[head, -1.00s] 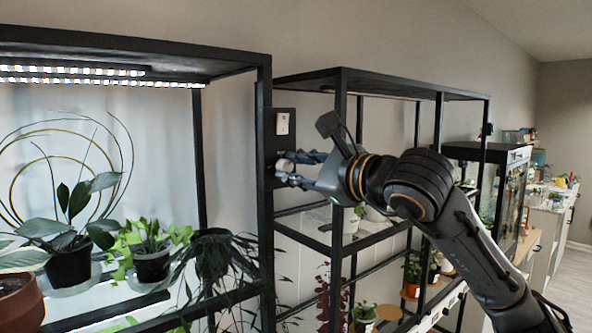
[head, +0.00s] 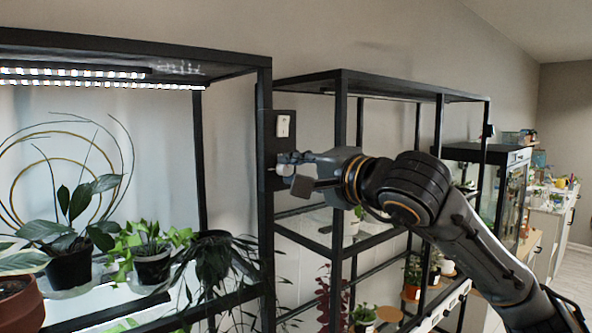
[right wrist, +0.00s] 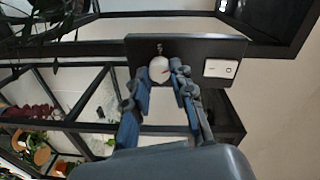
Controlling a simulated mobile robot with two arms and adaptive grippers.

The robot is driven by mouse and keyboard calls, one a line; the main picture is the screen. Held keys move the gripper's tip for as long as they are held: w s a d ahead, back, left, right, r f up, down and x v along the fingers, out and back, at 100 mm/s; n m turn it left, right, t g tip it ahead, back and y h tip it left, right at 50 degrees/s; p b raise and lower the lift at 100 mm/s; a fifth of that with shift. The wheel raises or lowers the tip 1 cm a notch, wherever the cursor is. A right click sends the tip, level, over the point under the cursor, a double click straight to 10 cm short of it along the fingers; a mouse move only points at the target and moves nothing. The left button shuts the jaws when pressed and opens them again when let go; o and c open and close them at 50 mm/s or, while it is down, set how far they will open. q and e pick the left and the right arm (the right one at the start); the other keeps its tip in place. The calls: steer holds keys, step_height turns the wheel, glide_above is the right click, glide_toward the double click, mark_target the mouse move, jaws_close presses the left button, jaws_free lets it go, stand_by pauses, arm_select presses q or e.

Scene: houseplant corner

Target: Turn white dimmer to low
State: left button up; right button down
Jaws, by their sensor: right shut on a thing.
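The white dimmer (head: 283,158) is a round knob on a black panel (head: 268,152) fixed to the shelf post. It also shows in the right wrist view (right wrist: 159,70), with a small reddish mark on its face pointing toward the white rocker switch. My right gripper (head: 291,166) is shut on the dimmer, its blue-grey fingers on either side of the knob in the right wrist view (right wrist: 161,80). In the head view the turned hand covers part of the knob. My left gripper is out of view.
A white rocker switch (head: 283,126) sits above the knob on the same panel. Black shelf frames stand on both sides, with lit strips (head: 75,78) and potted plants (head: 152,262) at left. Open wall shows above the right rack.

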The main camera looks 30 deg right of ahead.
steer(key=n, duration=1.2)
steer(key=shift+a+f, duration=0.1)
steer(key=shift+f, duration=0.05)
stand_by(0.4)
steer(key=c, duration=1.1)
jaws_free()
steer(key=shift+s, duration=0.1)
steer(key=shift+s, duration=5.9)
